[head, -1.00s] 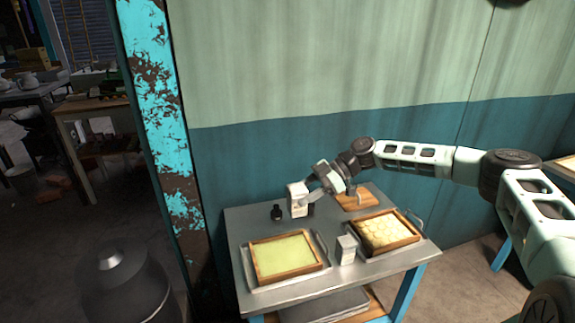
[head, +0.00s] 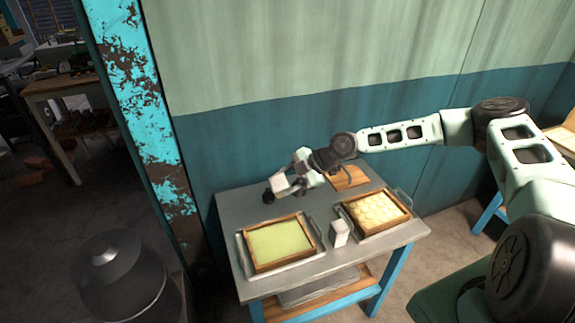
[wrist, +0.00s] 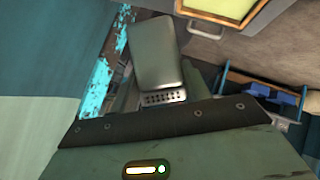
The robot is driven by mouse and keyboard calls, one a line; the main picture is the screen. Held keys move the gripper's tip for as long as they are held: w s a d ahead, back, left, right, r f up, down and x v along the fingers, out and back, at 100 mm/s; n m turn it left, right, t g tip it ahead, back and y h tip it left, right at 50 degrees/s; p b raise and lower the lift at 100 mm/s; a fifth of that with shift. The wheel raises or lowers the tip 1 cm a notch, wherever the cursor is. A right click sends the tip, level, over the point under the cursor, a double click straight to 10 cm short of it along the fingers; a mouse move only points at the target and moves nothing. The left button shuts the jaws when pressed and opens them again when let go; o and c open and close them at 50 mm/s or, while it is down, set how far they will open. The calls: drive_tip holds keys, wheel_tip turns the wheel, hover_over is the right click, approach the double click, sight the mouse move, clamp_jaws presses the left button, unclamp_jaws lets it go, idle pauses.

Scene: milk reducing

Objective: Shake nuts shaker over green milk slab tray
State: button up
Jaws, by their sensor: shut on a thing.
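The green milk slab tray (head: 250,266) has a wooden frame around a pale green slab and lies on a metal tray at the front left of the table. Its corner also shows at the top of the wrist view (wrist: 225,17). My gripper (head: 274,190) is at the table's back left, beyond the green tray, shut on a small black container that I take for the nuts shaker (head: 268,197). The shaker is mostly hidden, and I cannot tell whether it touches the table. In the wrist view a grey rounded block and a perforated piece block much of the grip.
A second wooden-framed tray (head: 349,219) with pale round pieces lies to the right. A white box (head: 340,233) stands between the trays. A wooden board (head: 347,178) lies at the back. The wall stands close behind the metal table (head: 232,208).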

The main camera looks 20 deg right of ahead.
drive_tip(key=shift+s+a+r+p, duration=0.15)
drive_tip(key=shift+r+p, duration=0.1)
drive_tip(key=shift+p, duration=0.25)
drive_tip(key=shift+s+a+f+n+t+h+b, duration=0.2)
drive_tip(key=shift+f+n+t+b, duration=0.1)
drive_tip(key=shift+f+b, duration=0.1)
drive_tip(key=shift+s+a+f+n+t+h+b, duration=0.1)
drive_tip(key=shift+f+n+t+h+b, duration=0.1)
drive_tip(key=shift+f+t+b, duration=0.15)
drive_tip(key=shift+d, duration=0.15)
drive_tip(key=b, duration=0.2)
drive_tip(key=shift+s+f+t+b, duration=0.2)
drive_tip(key=shift+f+t+b, duration=0.05)
drive_tip(key=shift+f+b, duration=0.15)
drive_tip(key=f+n+t+h+b, duration=0.1)
drive_tip(key=f+n+t+b, duration=0.1)
drive_tip(key=b, duration=1.4)
drive_tip(key=s+a+f+n+t+h+b, duration=0.1)
drive_tip(key=f+n+t+b, duration=0.2)
drive_tip(key=b, duration=1.4)
drive_tip(key=s+f+n+t+b, duration=0.1)
drive_tip(key=f+t+b, duration=0.3)
drive_tip(key=b, duration=1.2)
wheel_tip(320, 180, down, 2)
drive_tip(key=shift+a+f+n+h, duration=0.15)
drive_tip(key=shift+n+h, duration=0.25)
drive_tip(key=shift+n, duration=0.3)
drive_tip(key=shift+b, duration=0.65)
